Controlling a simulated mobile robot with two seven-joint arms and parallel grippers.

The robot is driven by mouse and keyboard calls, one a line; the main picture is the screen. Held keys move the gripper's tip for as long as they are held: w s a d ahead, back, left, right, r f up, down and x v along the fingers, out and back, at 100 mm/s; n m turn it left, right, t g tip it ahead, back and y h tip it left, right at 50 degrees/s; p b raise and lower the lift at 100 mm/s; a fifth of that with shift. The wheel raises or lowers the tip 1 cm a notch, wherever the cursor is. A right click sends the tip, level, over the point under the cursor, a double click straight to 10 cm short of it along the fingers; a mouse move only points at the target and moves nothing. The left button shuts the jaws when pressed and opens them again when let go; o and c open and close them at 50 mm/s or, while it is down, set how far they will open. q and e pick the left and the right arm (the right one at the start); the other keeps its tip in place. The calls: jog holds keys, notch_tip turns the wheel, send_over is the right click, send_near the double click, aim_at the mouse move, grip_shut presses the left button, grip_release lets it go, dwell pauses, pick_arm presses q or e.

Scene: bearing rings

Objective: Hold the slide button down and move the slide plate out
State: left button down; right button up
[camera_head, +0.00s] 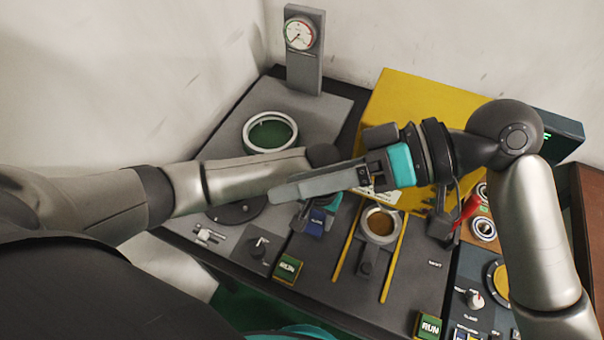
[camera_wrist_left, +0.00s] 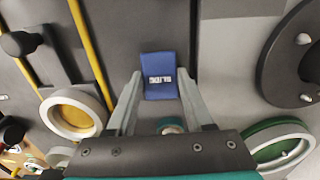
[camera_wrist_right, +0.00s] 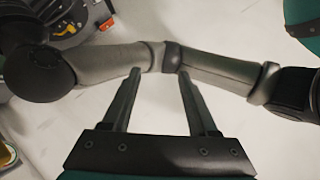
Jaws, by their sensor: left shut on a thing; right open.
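The blue slide button (camera_head: 315,224) sits on the dark panel left of the yellow rails; its SLIDE label shows in the left wrist view (camera_wrist_left: 159,66). My left gripper (camera_wrist_left: 161,84) points down and is shut on the button, one finger at each side. In the head view it is mostly hidden under the right gripper and left forearm. The slide plate (camera_head: 367,254), with a dark knob and a pale ring around a brown disc, lies between the two yellow rails. My right gripper (camera_head: 272,193) is open and empty, above the left gripper, pointing left; its fingers are apart (camera_wrist_right: 160,76).
A pale ring with a green disc (camera_head: 270,132) sits on the grey panel at the back left. A gauge post (camera_head: 304,50) stands behind it. A yellow block (camera_head: 420,100) stands at the back right. Green RUN buttons (camera_head: 288,267) line the front edge. My arms cross closely.

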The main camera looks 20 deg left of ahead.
jog(key=shift+r, duration=0.3)
dwell(0.4)
jog(key=m+t+h, duration=0.5)
jog(key=t+h, duration=0.4)
send_near(368, 267)
jog(key=x, duration=0.8)
jog(key=shift+w+a+f, duration=0.1)
jog(key=shift+f, duration=0.2)
grip_shut()
jog(key=shift+g, duration=0.3)
dwell(0.4)
